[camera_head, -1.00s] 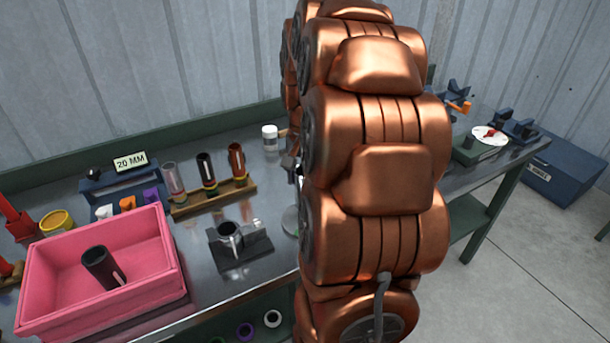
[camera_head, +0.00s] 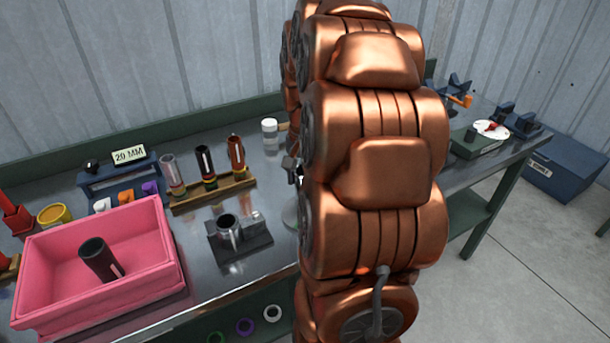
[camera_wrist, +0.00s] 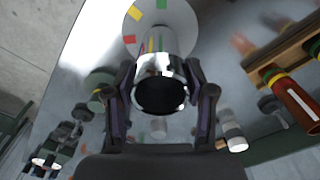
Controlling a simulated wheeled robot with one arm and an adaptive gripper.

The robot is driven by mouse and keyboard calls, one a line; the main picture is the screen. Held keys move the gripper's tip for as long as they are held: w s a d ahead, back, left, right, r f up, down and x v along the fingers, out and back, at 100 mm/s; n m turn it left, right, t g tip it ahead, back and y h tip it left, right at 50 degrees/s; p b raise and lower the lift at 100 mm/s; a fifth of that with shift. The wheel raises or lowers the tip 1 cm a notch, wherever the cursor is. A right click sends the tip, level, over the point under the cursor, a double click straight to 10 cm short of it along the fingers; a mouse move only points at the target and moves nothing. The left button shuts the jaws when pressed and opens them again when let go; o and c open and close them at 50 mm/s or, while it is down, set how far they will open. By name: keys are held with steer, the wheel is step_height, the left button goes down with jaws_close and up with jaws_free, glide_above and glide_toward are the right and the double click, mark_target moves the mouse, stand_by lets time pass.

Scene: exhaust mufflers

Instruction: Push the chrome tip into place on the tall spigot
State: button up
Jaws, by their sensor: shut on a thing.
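In the wrist view my gripper (camera_wrist: 162,96) is shut around a chrome tip (camera_wrist: 163,66), with one finger on each side. The tip's dark open end faces the camera. A pale cylindrical shape (camera_wrist: 172,38) runs on beyond the tip, over a round pale disc (camera_wrist: 133,28) with coloured patches. I cannot tell whether this cylinder is the tall spigot or more of the tip, nor how far on the tip sits. In the head view my copper arm hides most of the gripper and the tip; a pale round base (camera_head: 290,215) partly shows beside the arm.
A pink bin (camera_head: 175,252) holding a dark tube (camera_head: 98,260) stands at left. A wooden rack (camera_head: 215,194) with several tubes stands behind a black block (camera_head: 252,243) with a short metal tube. A white-capped jar (camera_head: 269,132) is near the back edge.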

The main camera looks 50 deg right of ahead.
steer(key=shift+f+b, duration=0.35)
steer(key=shift+f, duration=0.45)
steer(key=o, duration=1.2)
steer(key=shift+c, duration=0.2)
step_height(320, 180, up, 12)
